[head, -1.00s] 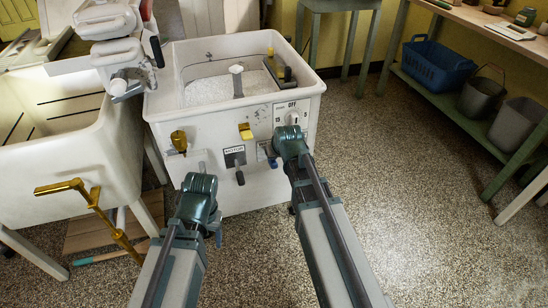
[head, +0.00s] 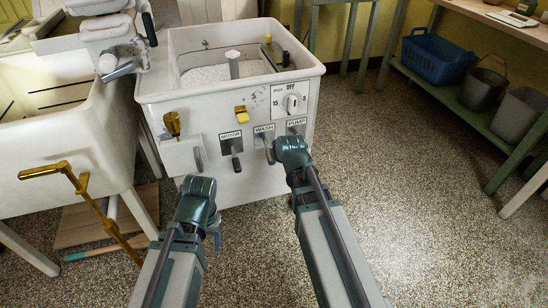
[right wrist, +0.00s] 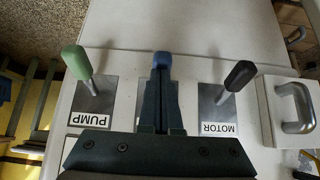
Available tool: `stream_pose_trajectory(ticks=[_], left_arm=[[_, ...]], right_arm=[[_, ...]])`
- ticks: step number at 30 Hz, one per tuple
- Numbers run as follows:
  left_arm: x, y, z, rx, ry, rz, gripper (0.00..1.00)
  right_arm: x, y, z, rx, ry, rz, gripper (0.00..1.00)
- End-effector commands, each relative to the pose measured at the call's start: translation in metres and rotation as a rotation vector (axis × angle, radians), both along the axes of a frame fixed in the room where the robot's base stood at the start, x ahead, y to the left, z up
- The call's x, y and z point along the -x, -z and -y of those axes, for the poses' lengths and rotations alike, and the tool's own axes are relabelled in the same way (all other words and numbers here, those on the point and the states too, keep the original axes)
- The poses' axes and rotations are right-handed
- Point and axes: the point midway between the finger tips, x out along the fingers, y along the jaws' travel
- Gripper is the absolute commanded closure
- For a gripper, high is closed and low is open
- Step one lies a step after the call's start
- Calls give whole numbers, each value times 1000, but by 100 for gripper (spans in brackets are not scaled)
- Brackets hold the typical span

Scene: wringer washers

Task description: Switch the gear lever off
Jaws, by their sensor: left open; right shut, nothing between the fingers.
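The white washer (head: 228,180) has levers on its front plates marked MOTOR, WASH and PUMP; I see no label reading gear. The black MOTOR lever (head: 237,162) hangs down and also shows in the right wrist view (right wrist: 240,76). A blue-tipped lever (right wrist: 162,60) stands between it and the green PUMP lever (right wrist: 77,63). My right gripper (right wrist: 161,84) is shut and empty, its tips right at the blue-tipped lever; I cannot tell whether they touch. In the head view my right arm hides it. My left gripper (head: 217,238) is open, low in front of the washer, mostly hidden by its arm.
A blue basket (head: 438,60) is on the right shelf. The speckled floor (head: 420,200) at right is clear.

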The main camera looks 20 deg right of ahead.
Motion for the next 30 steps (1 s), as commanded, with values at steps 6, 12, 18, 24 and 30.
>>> stream_pose_trajectory(ticks=[6,12,18,24,30], left_arm=[[0,4,0,0,1,0,38],[0,4,0,0,1,0,38],[0,4,0,0,0,0,38],[0,-4,0,0,-1,0,38],[0,-25,-1,-4,-4,0,38]], right_arm=[[2,6,0,-1,-1,-16,100],[2,6,0,-1,-1,-16,100],[2,6,-1,-1,-1,-16,100],[4,-2,-1,0,-1,-13,100],[10,-24,-2,1,-1,-3,100]])
